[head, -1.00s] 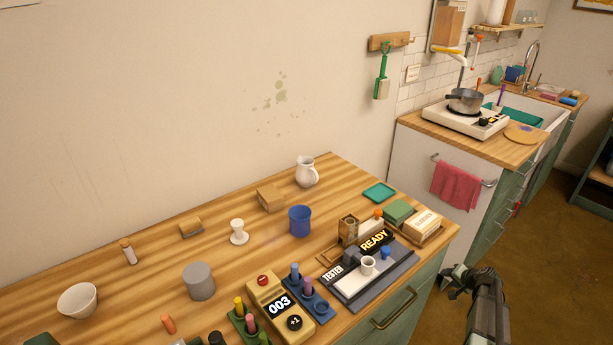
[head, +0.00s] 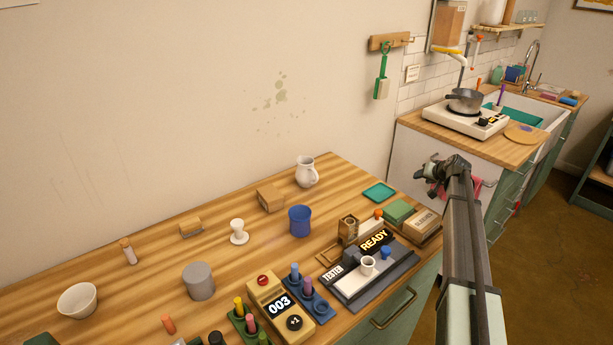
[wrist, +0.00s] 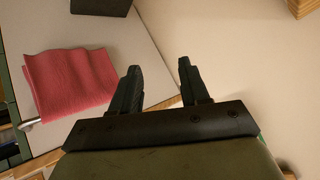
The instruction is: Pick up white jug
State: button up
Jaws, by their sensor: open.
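The white jug (head: 307,172) stands upright near the back edge of the wooden table, close to the wall. It has a handle and a spout. My gripper (head: 428,168) is in the air to the right of the table, in front of the counter with the stove, well apart from the jug. In the wrist view my gripper (wrist: 158,75) shows two dark fingers spread apart with nothing between them. The jug cannot be made out in the wrist view.
A blue cup (head: 300,221) and a wooden block (head: 270,198) stand near the jug. A red towel (wrist: 70,82) hangs beside my gripper.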

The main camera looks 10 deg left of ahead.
aim_at(316, 180)
jog(key=s+a+r+n+g, duration=0.1)
jog(key=a+r, duration=0.1)
jog(key=a, duration=0.4)
jog(key=s+a+r+n, duration=0.2)
jog(key=a+r, duration=0.1)
jog(key=a, duration=0.4)
jog(key=s+a+r+n+g, duration=0.1)
jog(key=a+r+n, duration=0.1)
jog(key=a, duration=0.4)
jog(key=shift+s+a+r+g+y, duration=0.3)
jog(key=shift+a+y, duration=0.1)
jog(key=s+a+r+n+g, duration=0.1)
jog(key=s+a+r+n, duration=0.15)
jog(key=a, duration=0.35)
jog(key=s+a+r+n+g+h, duration=0.1)
jog(key=s+a+r, duration=0.2)
jog(key=s+a, duration=0.15)
jog(key=s+a+r+n+g, duration=0.1)
jog(key=s+a+r, duration=0.15)
jog(key=a, duration=0.45)
jog(key=x, duration=0.7)
jog(key=shift+s+d+f, duration=0.1)
jog(key=shift+s+f, duration=0.25)
jog(key=shift+s+x, duration=0.15)
jog(key=shift+x, duration=1.35)
jog(key=shift+s+x, duration=0.15)
jog(key=shift+x, duration=1.35)
jog(key=shift+f, duration=0.1)
jog(key=shift+c, duration=0.3)
grip_shut()
